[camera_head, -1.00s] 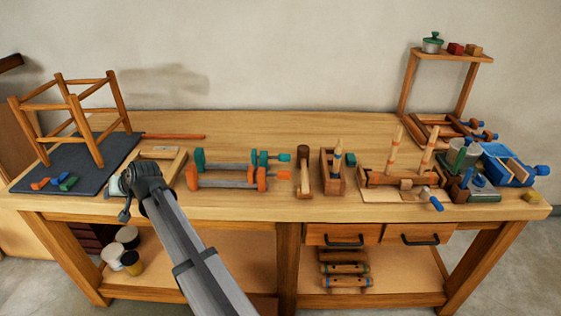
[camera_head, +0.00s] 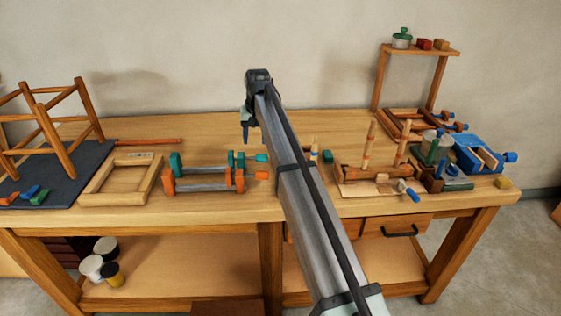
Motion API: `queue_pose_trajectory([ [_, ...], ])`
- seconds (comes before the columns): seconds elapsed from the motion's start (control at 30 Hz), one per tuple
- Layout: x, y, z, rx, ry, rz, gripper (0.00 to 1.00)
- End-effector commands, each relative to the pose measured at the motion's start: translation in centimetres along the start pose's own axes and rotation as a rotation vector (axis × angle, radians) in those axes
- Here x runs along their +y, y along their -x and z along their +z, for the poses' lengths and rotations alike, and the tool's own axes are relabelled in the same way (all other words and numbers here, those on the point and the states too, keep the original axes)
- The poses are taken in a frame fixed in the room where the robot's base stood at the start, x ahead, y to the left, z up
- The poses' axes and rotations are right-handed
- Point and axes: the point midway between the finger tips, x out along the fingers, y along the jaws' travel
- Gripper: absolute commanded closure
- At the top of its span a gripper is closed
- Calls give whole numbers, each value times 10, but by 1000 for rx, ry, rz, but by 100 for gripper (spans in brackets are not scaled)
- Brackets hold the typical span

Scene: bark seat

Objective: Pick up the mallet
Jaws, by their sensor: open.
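The mallet is not visible now; my arm covers the part of the bench between the clamps and the dowel jig, where a wooden mallet showed earlier. My gripper (camera_head: 247,133) is raised above the back half of the bench, its fingers pointing down. It is open, with nothing seen between the fingers. It is above and behind the clamps with teal and orange jaws (camera_head: 207,187), apart from them.
A wooden frame (camera_head: 95,188) and a stool frame (camera_head: 44,117) on a dark mat (camera_head: 88,165) are at left. A dowel jig (camera_head: 375,172), a blue vise (camera_head: 478,152) and a small shelf (camera_head: 430,50) are at right.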

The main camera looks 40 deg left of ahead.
Motion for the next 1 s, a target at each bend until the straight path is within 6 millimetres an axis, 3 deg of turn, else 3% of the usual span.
queue_pose_trajectory([
  [0.03,24,5,-7,-26,-22,23,46],
  [0.1,51,11,-8,-61,-43,51,46],
  [0.2,75,16,-8,-94,-64,75,46],
  [0.3,86,18,-7,-111,-74,87,46],
  [0.47,89,8,-5,-116,-76,90,46],
  [0.83,93,-50,2,-115,-75,89,46],
  [1.0,95,-65,3,-114,-75,89,46],
])
